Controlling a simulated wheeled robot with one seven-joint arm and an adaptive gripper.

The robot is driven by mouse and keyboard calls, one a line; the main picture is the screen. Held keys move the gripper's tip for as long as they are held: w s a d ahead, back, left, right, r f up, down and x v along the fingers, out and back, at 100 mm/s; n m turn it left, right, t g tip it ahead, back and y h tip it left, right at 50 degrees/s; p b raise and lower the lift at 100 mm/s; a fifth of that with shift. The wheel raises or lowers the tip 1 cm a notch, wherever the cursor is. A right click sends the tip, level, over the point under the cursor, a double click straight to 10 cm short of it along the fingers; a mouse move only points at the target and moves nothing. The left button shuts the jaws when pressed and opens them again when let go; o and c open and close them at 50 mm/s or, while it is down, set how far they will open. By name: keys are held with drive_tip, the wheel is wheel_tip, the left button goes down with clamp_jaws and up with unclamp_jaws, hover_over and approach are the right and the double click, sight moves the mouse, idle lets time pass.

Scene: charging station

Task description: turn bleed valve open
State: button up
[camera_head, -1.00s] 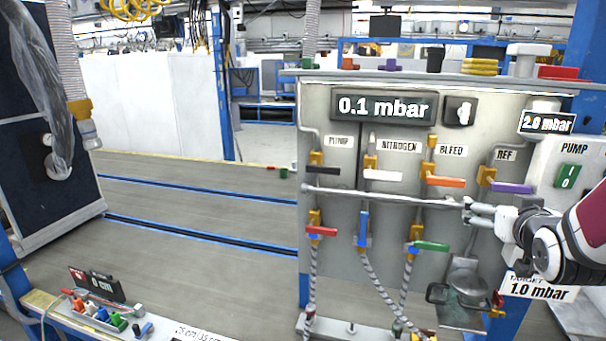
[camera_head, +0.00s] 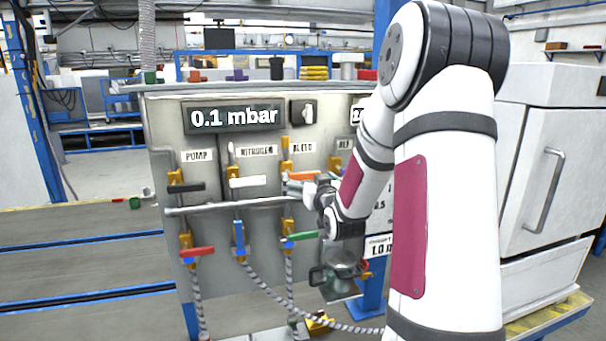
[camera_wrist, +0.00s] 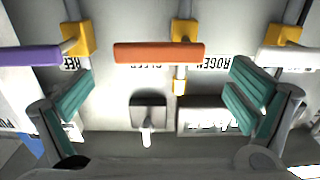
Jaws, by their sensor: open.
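The bleed valve has an orange lever handle (camera_head: 302,175) under the BLEED label on the grey panel. It lies horizontal. In the wrist view, which shows the labels upside down, the orange handle (camera_wrist: 158,52) runs crosswise ahead of my gripper, with its yellow valve body (camera_wrist: 184,33) behind it. My gripper (camera_wrist: 160,98) is open, its teal-padded fingers wide apart on either side, with nothing between them. In the head view my gripper (camera_head: 292,186) is close in front of the orange handle and partly covers it. Contact cannot be told.
A purple handle (camera_wrist: 30,56) and a white handle (camera_wrist: 290,57) flank the orange one. A horizontal rail (camera_head: 215,206) runs below the upper valves. Red (camera_head: 197,251) and green (camera_head: 303,236) handles sit lower. The gauge (camera_head: 234,117) reads 0.1 mbar.

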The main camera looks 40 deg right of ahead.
sight(304, 174)
drive_tip(key=shift+x, duration=2.35)
drive_tip(key=c, duration=1.7)
